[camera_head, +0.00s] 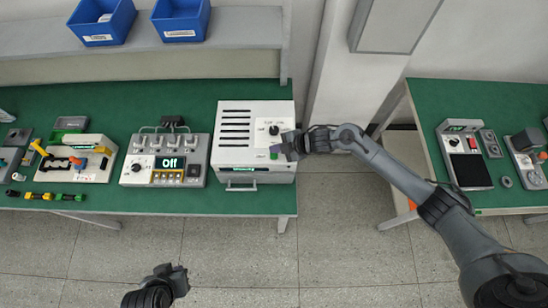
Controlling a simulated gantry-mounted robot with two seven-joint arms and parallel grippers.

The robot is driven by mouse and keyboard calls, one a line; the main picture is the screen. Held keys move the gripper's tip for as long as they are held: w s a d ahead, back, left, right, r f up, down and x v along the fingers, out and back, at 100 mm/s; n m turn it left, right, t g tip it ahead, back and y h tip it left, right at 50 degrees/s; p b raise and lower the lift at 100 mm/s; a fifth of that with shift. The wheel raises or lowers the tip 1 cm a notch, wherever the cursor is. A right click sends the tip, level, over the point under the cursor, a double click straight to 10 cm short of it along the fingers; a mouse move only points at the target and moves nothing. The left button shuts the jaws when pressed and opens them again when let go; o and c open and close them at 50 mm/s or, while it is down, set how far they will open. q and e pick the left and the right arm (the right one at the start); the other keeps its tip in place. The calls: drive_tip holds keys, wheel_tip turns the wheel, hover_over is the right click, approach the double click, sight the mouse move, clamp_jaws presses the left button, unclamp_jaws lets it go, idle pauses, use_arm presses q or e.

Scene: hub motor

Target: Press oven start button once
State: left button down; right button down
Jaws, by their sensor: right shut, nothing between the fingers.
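The oven is a white box (246,122) with dark vent slots on top, near the right end of the left green table. A black knob and a small label show on its upper right face. A handle and a small green display sit along its front edge. My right gripper (284,147) is shut and empty, with its tips at the oven's right side, over the area below the knob. It hides part of that panel, so I cannot tell whether it touches the start button. My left gripper (174,279) is low in the view, over the floor, away from the oven.
A device with an "Off" display (167,160) stands left of the oven. Further left is a fixture (76,158) with orange and yellow parts. Blue bins (103,22) stand on the shelf behind. A second green table (511,201) with devices is at right. Floor lies between.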

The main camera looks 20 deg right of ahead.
sight(276, 156)
wheel_tip(276, 156, down, 2)
drive_tip(key=shift+f+b, duration=0.1)
drive_tip(key=shift+b, duration=0.4)
idle(0.9)
idle(0.7)
drive_tip(key=shift+f, duration=0.15)
drive_tip(key=shift+f, duration=0.25)
